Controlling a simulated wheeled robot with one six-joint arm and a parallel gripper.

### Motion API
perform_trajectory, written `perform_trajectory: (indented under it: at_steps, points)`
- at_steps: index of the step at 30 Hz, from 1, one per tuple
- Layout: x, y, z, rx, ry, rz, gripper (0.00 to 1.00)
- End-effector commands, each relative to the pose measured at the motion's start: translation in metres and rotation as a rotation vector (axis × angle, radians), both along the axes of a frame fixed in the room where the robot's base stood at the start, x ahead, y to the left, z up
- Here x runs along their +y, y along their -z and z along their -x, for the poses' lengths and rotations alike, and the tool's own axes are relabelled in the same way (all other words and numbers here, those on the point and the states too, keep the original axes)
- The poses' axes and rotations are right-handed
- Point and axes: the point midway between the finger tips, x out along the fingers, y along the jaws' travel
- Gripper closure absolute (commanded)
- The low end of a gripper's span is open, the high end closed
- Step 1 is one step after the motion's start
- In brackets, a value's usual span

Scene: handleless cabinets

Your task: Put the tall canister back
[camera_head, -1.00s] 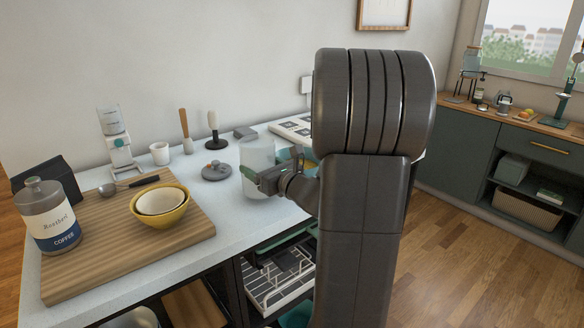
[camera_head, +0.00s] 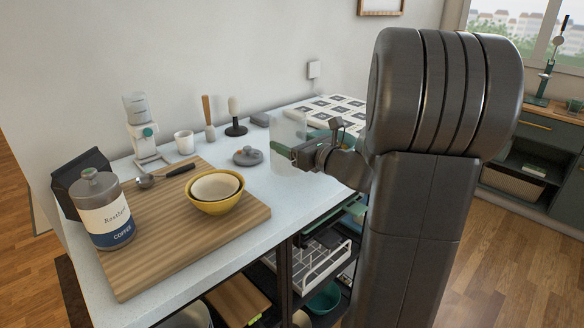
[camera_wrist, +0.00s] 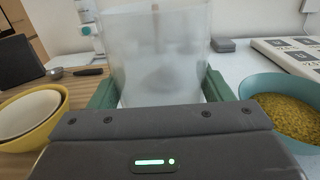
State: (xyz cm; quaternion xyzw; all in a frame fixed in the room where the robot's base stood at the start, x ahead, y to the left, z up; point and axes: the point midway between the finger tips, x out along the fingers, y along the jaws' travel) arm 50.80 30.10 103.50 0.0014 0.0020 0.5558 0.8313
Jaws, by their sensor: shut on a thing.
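The tall canister is a clear, frosted, straight-walled vessel (camera_head: 289,127), upright above or on the white counter. I cannot tell whether its base touches the counter. In the wrist view the canister (camera_wrist: 158,45) fills the middle, between the two green fingers of my gripper (camera_wrist: 160,92). My gripper (camera_head: 285,152) is shut on it from the right in the head view. The canister's lower part is partly hidden by the gripper. A grey round lid with a knob (camera_head: 248,156) lies on the counter just left of the canister.
A wooden board (camera_head: 165,235) carries a coffee jar (camera_head: 104,212), nested bowls (camera_head: 215,190) and a scoop. A grinder (camera_head: 142,130), white cup (camera_head: 184,141) and tampers stand behind. A teal bowl of yellow grains (camera_wrist: 287,108) is right of the canister. Open shelves are below the counter.

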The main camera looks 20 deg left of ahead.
Motion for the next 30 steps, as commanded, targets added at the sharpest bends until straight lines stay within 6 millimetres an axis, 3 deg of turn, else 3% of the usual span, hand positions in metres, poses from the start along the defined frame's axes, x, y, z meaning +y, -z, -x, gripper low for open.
perform_trajectory:
  at_steps: [13,24,25,28,30]
  points:
    - [0.0,0.048,0.0,0.0,0.0,-0.002,0.73]
    - [0.0,0.052,0.0,-0.003,0.0,-0.003,0.73]
    - [0.0,0.053,0.0,-0.003,0.0,-0.001,0.26]
    - [0.0,0.052,0.0,-0.003,0.0,-0.001,0.06]
    - [0.0,0.052,0.0,-0.002,0.0,-0.001,0.06]
